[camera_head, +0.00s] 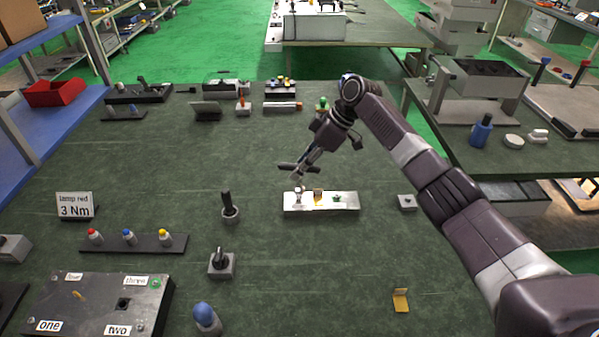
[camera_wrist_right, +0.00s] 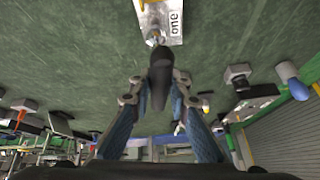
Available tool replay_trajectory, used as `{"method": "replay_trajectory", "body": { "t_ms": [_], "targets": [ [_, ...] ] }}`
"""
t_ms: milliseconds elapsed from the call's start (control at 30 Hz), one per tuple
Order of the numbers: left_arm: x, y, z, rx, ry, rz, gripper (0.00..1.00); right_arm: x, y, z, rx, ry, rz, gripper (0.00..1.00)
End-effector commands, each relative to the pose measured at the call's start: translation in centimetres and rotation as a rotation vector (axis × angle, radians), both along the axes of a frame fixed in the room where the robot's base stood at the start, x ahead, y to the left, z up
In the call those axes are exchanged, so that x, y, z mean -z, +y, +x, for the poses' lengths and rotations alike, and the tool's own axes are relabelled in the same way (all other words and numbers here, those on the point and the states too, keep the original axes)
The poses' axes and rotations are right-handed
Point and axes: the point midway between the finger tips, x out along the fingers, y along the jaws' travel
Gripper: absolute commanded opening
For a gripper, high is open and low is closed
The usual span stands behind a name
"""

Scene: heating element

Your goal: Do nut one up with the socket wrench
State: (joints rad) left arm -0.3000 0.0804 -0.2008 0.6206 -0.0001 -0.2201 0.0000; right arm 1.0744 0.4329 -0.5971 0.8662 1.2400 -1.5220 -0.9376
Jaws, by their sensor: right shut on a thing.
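My right gripper (camera_head: 299,176) is above the left end of a pale metal block (camera_head: 350,209). In the right wrist view it (camera_wrist_right: 155,98) is shut on the dark handle of the socket wrench (camera_wrist_right: 160,72). The wrench's far end points at nut one (camera_wrist_right: 153,39), beside the label "one" (camera_wrist_right: 174,22) on the block. The tool overlaps the nut; I cannot tell whether the socket is seated on it. My left gripper is not in view.
A black upright tool (camera_head: 229,205) stands left of the block, and a small grey box (camera_head: 407,202) lies to its right. A rack with coloured knobs (camera_head: 133,243) and a dark labelled box (camera_head: 95,305) are at the left. The bench between is mostly clear.

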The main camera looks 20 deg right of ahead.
Motion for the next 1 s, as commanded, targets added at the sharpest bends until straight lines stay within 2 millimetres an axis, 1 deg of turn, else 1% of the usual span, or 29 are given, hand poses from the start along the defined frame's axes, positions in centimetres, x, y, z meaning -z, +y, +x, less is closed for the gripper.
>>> {"method": "replay_trajectory", "body": {
  "t_ms": [33, 600, 1000],
  "targets": [
    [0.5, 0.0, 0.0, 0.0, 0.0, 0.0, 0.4, 0.1, 0.1, 0.1, -0.013, -0.002, 0.002, 0.0],
    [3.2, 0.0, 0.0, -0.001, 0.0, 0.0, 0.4, 0.1, 0.1, 0.1, -0.156, -0.002, 0.002, 0.0],
    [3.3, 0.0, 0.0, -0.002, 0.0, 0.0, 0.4, -0.1, 0.1, 0.0, -0.174, -0.001, 0.002, 0.0]
  ]
}}
